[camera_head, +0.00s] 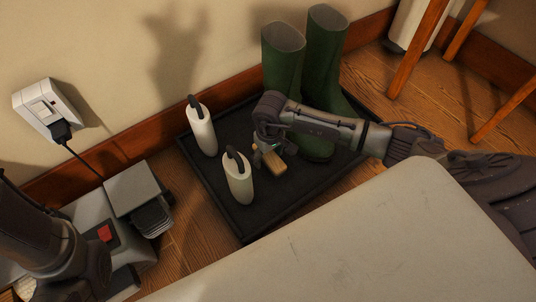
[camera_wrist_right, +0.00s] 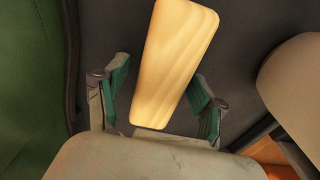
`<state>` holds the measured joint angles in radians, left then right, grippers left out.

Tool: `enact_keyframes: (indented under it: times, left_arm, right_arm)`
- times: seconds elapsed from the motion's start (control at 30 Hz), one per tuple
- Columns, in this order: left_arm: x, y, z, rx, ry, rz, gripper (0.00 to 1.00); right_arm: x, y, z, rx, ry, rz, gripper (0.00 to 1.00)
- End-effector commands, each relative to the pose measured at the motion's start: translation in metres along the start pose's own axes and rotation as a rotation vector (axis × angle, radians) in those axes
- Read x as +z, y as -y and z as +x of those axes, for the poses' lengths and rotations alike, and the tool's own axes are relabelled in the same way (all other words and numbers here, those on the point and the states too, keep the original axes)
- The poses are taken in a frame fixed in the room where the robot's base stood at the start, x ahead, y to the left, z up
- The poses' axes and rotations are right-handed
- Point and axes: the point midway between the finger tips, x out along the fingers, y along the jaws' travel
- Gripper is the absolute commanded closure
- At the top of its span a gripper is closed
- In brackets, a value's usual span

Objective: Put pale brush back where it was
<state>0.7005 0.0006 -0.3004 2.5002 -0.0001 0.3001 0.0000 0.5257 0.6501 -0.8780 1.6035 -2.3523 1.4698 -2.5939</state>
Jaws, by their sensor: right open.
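The pale brush (camera_head: 275,164) has a light wooden body and lies over the dark tray (camera_head: 243,225), just in front of the green boots. My right gripper (camera_head: 268,148) is right at the brush, reaching in from the right. In the right wrist view, the brush (camera_wrist_right: 172,60) shows large between the two green-padded fingers of the right gripper (camera_wrist_right: 161,98). The fingers are spread, with a visible gap on each side of the brush. The brush's underside is hidden. Only a dark part of my left arm shows at the lower left; its gripper is out of view.
Two white handled objects (camera_head: 202,130) (camera_head: 238,180) stand on the tray left of the brush. The green boots (camera_head: 325,55) stand behind it. A pale surface (camera_head: 350,245) fills the foreground. Boxy grey items (camera_head: 133,188) and a wall socket (camera_head: 48,108) are at left.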

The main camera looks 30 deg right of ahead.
Motion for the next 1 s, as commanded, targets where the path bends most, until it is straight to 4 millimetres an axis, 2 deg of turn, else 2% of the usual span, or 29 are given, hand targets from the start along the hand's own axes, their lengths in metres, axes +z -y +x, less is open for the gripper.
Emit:
enact_keyframes:
  times: [0.17, 0.4, 0.53, 0.7, 1.0]
  left_arm:
    - [0.008, 0.005, 0.022, 0.0, 0.001, 0.0, 0.6]
    - [0.021, 0.012, 0.059, 0.0, 0.001, 0.0, 0.6]
    - [0.025, 0.015, 0.073, 0.0, 0.0, 0.001, 0.6]
    - [0.028, 0.017, 0.081, 0.0, -0.002, 0.001, 0.6]
    - [0.03, 0.017, 0.078, -0.003, 0.007, -0.001, 0.6]
  right_arm:
    - [-0.001, -0.001, -0.03, 0.001, -0.003, -0.002, 0.31]
    - [-0.001, 0.0, -0.083, 0.001, -0.002, -0.001, 0.31]
    - [-0.001, -0.001, -0.105, 0.001, -0.002, -0.001, 0.31]
    - [0.0, 0.0, -0.119, 0.0, -0.001, -0.001, 0.31]
    - [0.0, 0.0, -0.121, 0.0, 0.0, 0.0, 0.31]
